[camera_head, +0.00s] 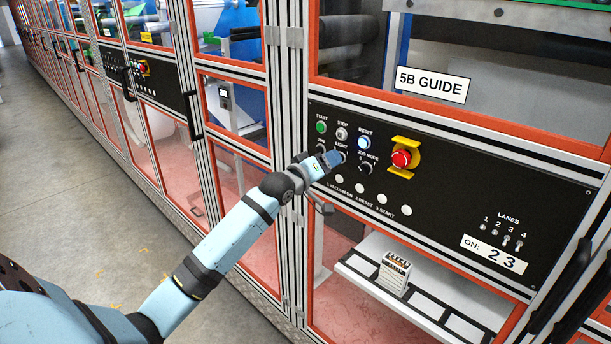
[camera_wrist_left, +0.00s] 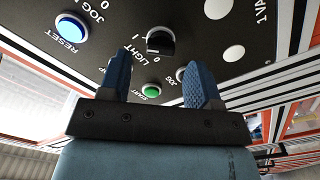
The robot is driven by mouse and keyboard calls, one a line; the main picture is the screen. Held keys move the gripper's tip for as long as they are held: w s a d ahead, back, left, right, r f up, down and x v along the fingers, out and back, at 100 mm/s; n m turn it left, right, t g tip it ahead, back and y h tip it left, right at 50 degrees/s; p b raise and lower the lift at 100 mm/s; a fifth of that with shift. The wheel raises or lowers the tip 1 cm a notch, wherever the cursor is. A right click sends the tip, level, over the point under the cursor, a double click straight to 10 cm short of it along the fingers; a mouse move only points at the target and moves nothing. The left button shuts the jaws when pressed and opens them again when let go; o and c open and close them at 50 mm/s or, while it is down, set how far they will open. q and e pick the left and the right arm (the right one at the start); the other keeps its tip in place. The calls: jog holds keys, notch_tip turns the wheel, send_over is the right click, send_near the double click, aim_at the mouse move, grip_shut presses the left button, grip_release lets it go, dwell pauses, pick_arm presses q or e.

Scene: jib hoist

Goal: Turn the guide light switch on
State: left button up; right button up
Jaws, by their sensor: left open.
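The guide light switch (camera_wrist_left: 160,41) is a black rotary knob on a black control panel, under the label LIGHT with marks 0 and 1. It shows clearly in the left wrist view; in the head view my gripper covers most of it. I cannot tell for certain which mark it points to. My left gripper (camera_wrist_left: 158,80) is open, its two blue fingers spread towards the panel, with the knob ahead of the gap between them and apart from both. In the head view my left gripper (camera_head: 331,159) is at the panel, just below the LIGHT label. My right gripper is out of view.
Close by are a green start button (camera_head: 321,127), a blue reset button (camera_head: 363,143), the jog mode knob (camera_head: 366,168) and a red emergency stop (camera_head: 401,159) in a yellow guard. A sign (camera_head: 432,85) reads 5B GUIDE. Open floor (camera_head: 90,200) lies left.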

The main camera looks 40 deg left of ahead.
pick_arm(q)
jog(key=s+b, duration=0.1)
jog(key=s, duration=1)
jog(key=shift+a+b, duration=0.3)
jog(key=shift+a, duration=0.1)
jog(key=s+d+f+m+g+p, duration=0.1)
jog(key=s+d+f+m+g, duration=0.25)
jog(key=f, duration=0.65)
jog(key=s+d+f+m+g+p, duration=0.15)
jog(key=s+d+f, duration=0.25)
jog(key=d+f, duration=0.5)
jog(key=s+d+f+m+g+h+p, duration=0.1)
jog(key=s+d+f+m, duration=0.5)
jog(key=s+d+f, duration=0.6)
jog(key=s+f+g+h, duration=0.1)
jog(key=s+f, duration=0.1)
jog(key=s, duration=0.3)
jog(key=shift+d+f, duration=0.3)
jog(key=shift+f, duration=0.1)
